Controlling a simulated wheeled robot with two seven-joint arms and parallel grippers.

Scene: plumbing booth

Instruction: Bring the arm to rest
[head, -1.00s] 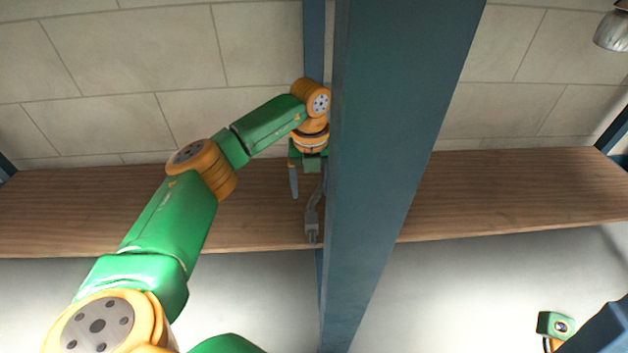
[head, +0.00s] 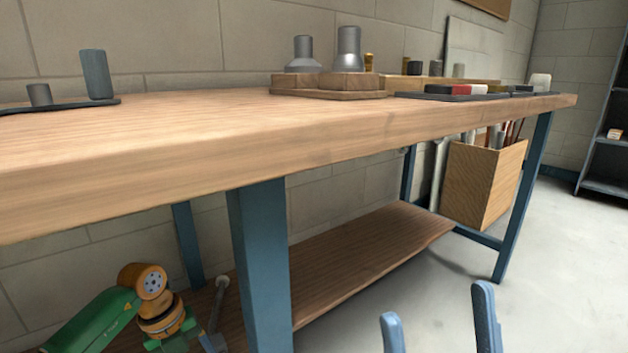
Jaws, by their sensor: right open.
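My right gripper (head: 437,302) shows at the bottom right in the head view as two blue fingers standing apart, with nothing between them, over the grey floor. My left arm (head: 118,312), green with an orange wrist, comes in at the lower left, under the workbench (head: 270,140). Its gripper is cut off by the bottom edge, so its jaws cannot be made out. A grey rod-like piece (head: 218,305) with a round end is beside that wrist, at the lower shelf (head: 365,255); whether it is held cannot be told.
A blue bench leg (head: 262,265) stands just right of the left wrist. A wooden box (head: 483,185) of tools hangs at the bench's right end. Grey fittings (head: 348,50) on wooden blocks and a dark tray (head: 465,95) are on the top. The floor at right is clear.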

